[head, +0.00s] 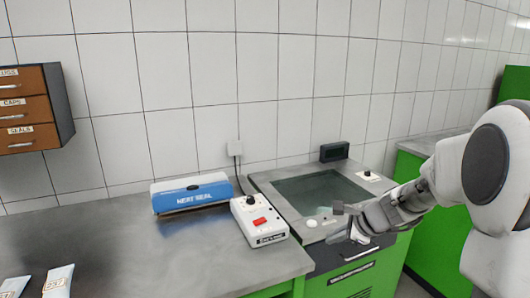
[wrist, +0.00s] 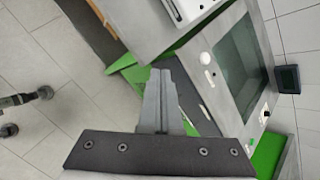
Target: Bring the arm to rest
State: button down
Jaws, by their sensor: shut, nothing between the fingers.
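My gripper (head: 338,236) is in the head view, at the end of my white and grey arm, which reaches in from the right. It is in front of the green cabinet with the sunken glass top (head: 325,192), near that cabinet's front edge. In the wrist view my gripper (wrist: 159,73) points up the picture with its grey fingers together and nothing between them. The exact gap to the cabinet edge cannot be told.
A white control box (head: 259,222) with a red switch and a blue heat sealer (head: 192,193) stand on the grey bench (head: 150,250). A small black display (head: 334,151) stands behind the glass top. Drawers (head: 25,108) hang at left. Open tiled floor (wrist: 60,60) shows in the wrist view.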

jog(key=s+a+r+n+g+h+p, duration=0.1)
jog(key=s+a+r+n+p, duration=0.15)
jog(key=s+r+n, duration=0.45)
jog(key=s+a+r+n+p, duration=0.1)
jog(key=s+a+r+n, duration=0.4)
jog(key=s, duration=0.4)
jog(key=s+d+r+n+h+p, duration=0.1)
jog(key=s+r+n, duration=0.1)
jog(key=s+n, duration=0.2)
jog(key=s+d+r+n+h+p, duration=0.2)
jog(key=s+n, duration=0.2)
jog(key=s, duration=0.5)
jog(key=shift+s+d+r+n, duration=0.25)
jog(key=shift+s+r+n, duration=0.05)
jog(key=shift+r+n, duration=0.1)
